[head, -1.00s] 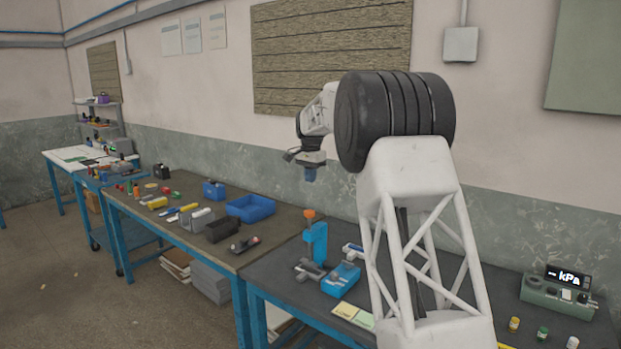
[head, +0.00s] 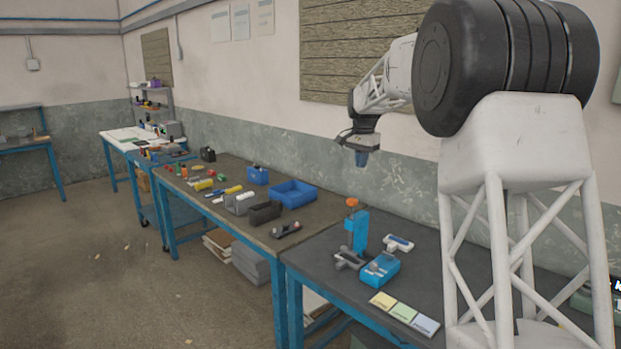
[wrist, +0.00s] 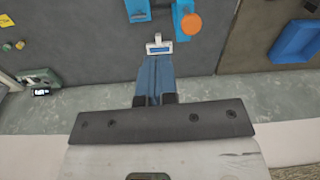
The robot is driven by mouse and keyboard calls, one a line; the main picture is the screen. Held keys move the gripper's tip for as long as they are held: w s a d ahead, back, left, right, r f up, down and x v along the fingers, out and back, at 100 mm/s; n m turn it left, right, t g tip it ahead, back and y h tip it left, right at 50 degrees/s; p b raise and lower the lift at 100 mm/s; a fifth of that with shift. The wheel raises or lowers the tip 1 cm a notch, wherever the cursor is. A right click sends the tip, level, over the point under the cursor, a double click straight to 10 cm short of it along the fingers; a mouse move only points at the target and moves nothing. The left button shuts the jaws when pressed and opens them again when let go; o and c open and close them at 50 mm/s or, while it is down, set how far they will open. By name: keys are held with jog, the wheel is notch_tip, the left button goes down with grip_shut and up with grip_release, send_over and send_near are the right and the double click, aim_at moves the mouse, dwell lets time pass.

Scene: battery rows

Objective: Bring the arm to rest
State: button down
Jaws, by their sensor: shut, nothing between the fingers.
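My gripper (head: 361,158) hangs at the end of my raised arm, pointing down, high above the back edge of the near workbench (head: 420,240). In the wrist view its blue fingers (wrist: 154,82) are together with nothing between them. It touches nothing that I can see. Below it in the head view stands a blue device with an orange knob (head: 356,230), clear of the fingers.
On the near bench lie a blue box (head: 379,269), a white-and-blue tool (head: 398,243) and coloured cards (head: 404,312). The neighbouring bench holds a blue tray (head: 293,194), a black bin (head: 265,213) and several small items. A wall is close behind.

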jog(key=s+d+r+n+t, duration=0.1)
jog(key=s+r+n, duration=0.1)
jog(key=s, duration=1.4)
jog(key=s+d+r+n, duration=0.1)
jog(key=s+n, duration=0.1)
jog(key=s, duration=1.4)
jog(key=s+f+n, duration=0.1)
jog(key=s+f, duration=0.3)
jog(key=s, duration=0.6)
jog(key=s+f+n, duration=0.1)
jog(key=s+f, duration=0.4)
jog(key=s, duration=0.6)
jog(key=s+f+n+t, duration=0.1)
jog(key=s+f, duration=0.3)
jog(key=s, duration=0.6)
jog(key=shift+s+f+n, duration=0.2)
jog(key=shift+s+n, duration=0.05)
jog(key=shift+n, duration=0.05)
